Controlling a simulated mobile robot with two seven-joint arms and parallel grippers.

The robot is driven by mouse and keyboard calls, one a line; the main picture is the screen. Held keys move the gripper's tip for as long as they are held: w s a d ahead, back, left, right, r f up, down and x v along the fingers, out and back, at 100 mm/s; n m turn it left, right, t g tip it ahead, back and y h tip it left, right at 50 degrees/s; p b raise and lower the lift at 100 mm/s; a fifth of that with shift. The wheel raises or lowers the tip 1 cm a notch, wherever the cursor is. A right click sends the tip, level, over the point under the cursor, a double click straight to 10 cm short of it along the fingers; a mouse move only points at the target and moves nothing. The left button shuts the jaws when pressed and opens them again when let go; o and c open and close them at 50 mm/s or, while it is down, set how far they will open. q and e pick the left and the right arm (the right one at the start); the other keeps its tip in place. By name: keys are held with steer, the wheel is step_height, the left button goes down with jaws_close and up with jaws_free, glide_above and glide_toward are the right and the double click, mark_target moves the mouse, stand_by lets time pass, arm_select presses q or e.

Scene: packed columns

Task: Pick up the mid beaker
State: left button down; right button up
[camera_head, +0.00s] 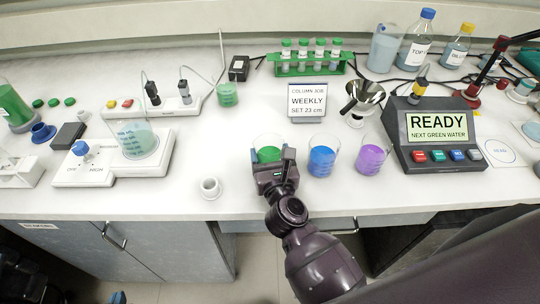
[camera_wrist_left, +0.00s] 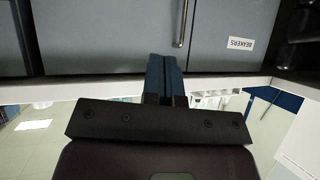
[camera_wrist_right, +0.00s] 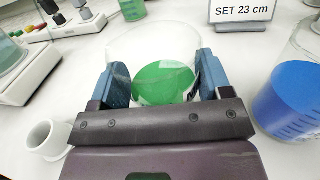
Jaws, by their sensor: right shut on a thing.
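Three clear beakers stand in a row near the bench's front edge: one with green liquid (camera_head: 268,154), one with blue liquid (camera_head: 322,160) in the middle of the row, and one with purple liquid (camera_head: 371,158). My right gripper (camera_head: 273,170) is shut on the green beaker, with one blue finger on each side of its glass in the right wrist view (camera_wrist_right: 153,80). The beaker looks upright; I cannot tell whether it touches the bench. The blue beaker also shows at the right of that view (camera_wrist_right: 290,100). My left gripper (camera_wrist_left: 166,78) is shut and empty, facing the cabinet fronts.
A display box (camera_head: 436,130) reads "READY, NEXT GREEN WATER". A funnel (camera_head: 362,97), a green tube rack (camera_head: 310,66) and a small white cup (camera_head: 210,188) stand nearby. A larger beaker (camera_head: 138,138) sits on a hot plate at left.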

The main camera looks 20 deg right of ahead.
step_height(320, 180, up, 20)
steer(key=p, duration=0.6)
